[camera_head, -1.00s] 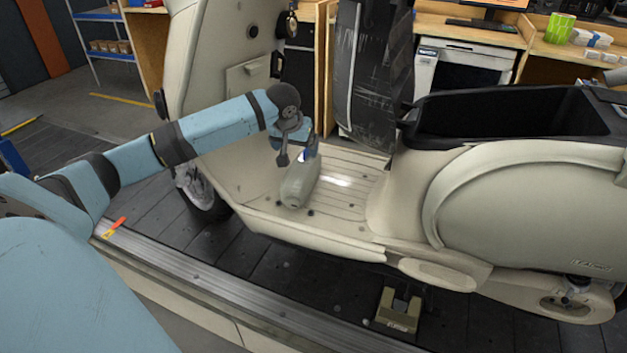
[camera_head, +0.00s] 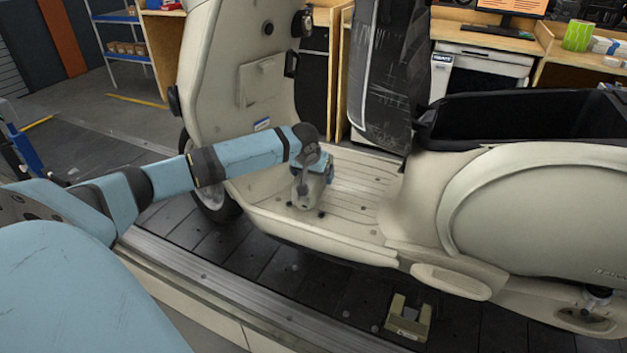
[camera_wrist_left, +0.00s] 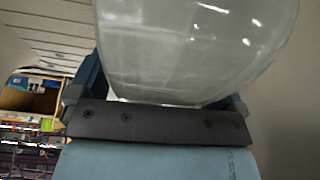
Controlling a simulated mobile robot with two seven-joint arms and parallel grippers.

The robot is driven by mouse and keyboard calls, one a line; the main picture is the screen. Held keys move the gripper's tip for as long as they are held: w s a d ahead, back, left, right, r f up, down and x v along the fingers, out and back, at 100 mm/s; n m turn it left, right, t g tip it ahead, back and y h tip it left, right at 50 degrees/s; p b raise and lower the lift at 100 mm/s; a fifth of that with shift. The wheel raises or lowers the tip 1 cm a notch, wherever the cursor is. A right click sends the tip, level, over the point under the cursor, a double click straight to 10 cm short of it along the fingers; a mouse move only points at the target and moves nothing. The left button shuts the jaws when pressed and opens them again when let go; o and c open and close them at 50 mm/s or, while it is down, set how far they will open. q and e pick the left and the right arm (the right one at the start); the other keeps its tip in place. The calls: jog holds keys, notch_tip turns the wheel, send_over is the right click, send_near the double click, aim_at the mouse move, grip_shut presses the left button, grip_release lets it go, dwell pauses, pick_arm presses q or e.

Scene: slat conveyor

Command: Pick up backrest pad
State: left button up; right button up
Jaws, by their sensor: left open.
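The backrest pad (camera_head: 304,197) looks like a small rounded grey-green piece on the scooter's ribbed footboard (camera_head: 362,190). My left gripper (camera_head: 313,172) is above it and hides its upper part in the head view. In the left wrist view the pad (camera_wrist_left: 195,45) fills the upper middle, pale and smooth, lying between the two blue fingers (camera_wrist_left: 168,92). My left gripper is open around it. I cannot tell whether the fingers touch it. My right gripper is not in view.
The cream scooter's front shield (camera_head: 228,75) rises left of the pad, and its seat tub (camera_head: 520,118) is at the right. A dark scuffed panel (camera_head: 385,70) stands behind the footboard. A metal rail (camera_head: 200,270) runs along the conveyor's near side.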

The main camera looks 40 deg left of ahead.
pick_arm(q)
jog(key=shift+r, duration=0.1)
jog(key=shift+c, duration=0.4)
jog(key=c, duration=1.1)
notch_tip(320, 180, up, 20)
jog(key=p, duration=0.3)
